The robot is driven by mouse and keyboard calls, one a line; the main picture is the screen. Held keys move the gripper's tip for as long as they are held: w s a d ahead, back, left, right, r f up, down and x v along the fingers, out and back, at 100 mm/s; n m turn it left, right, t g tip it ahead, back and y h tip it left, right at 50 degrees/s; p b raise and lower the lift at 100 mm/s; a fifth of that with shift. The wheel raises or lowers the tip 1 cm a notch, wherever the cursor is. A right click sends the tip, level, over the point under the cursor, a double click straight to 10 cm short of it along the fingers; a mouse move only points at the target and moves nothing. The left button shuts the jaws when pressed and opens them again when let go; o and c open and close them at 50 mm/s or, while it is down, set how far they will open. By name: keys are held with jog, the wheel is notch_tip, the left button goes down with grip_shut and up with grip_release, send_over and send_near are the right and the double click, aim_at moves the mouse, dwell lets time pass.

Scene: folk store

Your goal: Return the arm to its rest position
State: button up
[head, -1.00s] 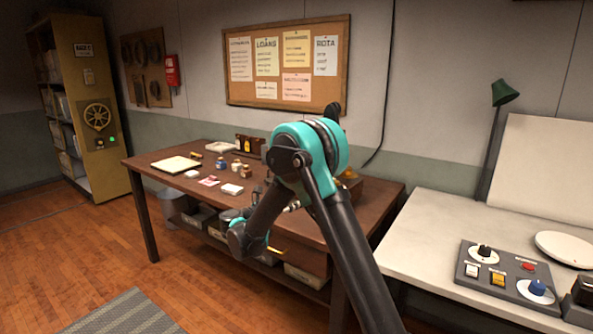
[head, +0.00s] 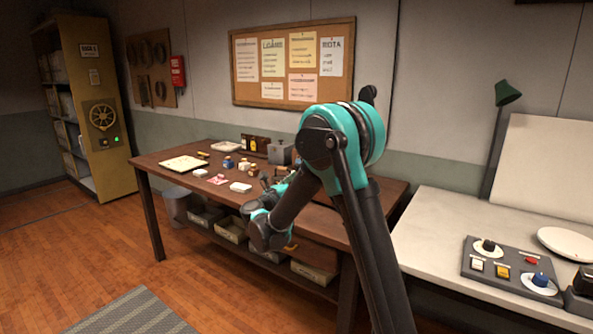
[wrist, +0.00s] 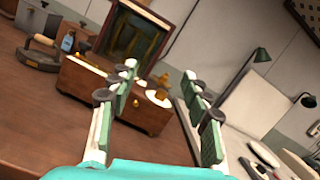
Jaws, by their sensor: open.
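My arm rises on the right of the head view and bends at a teal elbow, its forearm folded down in front of the wooden table (head: 180,157). My gripper (wrist: 165,100) is open and empty in the wrist view, its two green-padded fingers spread apart. In the head view the fingers are mostly hidden behind my own arm. Beyond the fingers in the wrist view stands a wooden box (wrist: 150,113) with a raised dark lid and small brass-coloured parts. I cannot tell the gap between fingers and box.
A flat iron (wrist: 40,55) lies left of the box. A white counter (head: 440,225) with a control panel (head: 510,268) stands at right. The floor at left is clear.

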notch_tip(320, 180, up, 7)
jog(key=n+t+y, duration=0.4)
jog(key=n+y, duration=0.4)
jog(key=n, duration=0.5)
jog(key=s+d+f+n+g+y, duration=0.1)
jog(key=s+d+f+n+g, duration=0.4)
jog(key=s, duration=0.8)
jog(key=s+d+f+n+g+y, duration=0.1)
jog(key=s+d+f+n+g, duration=0.5)
jog(key=s+f+n, duration=0.6)
jog(key=s+d+f+n+g+y, duration=0.1)
jog(key=s+d+f+n+g, duration=0.4)
jog(key=s+f, duration=0.9)
jog(key=d+n, duration=0.2)
jog(key=n, duration=0.2)
jog(key=shift+d+g, duration=0.2)
jog(key=shift+g, duration=0.2)
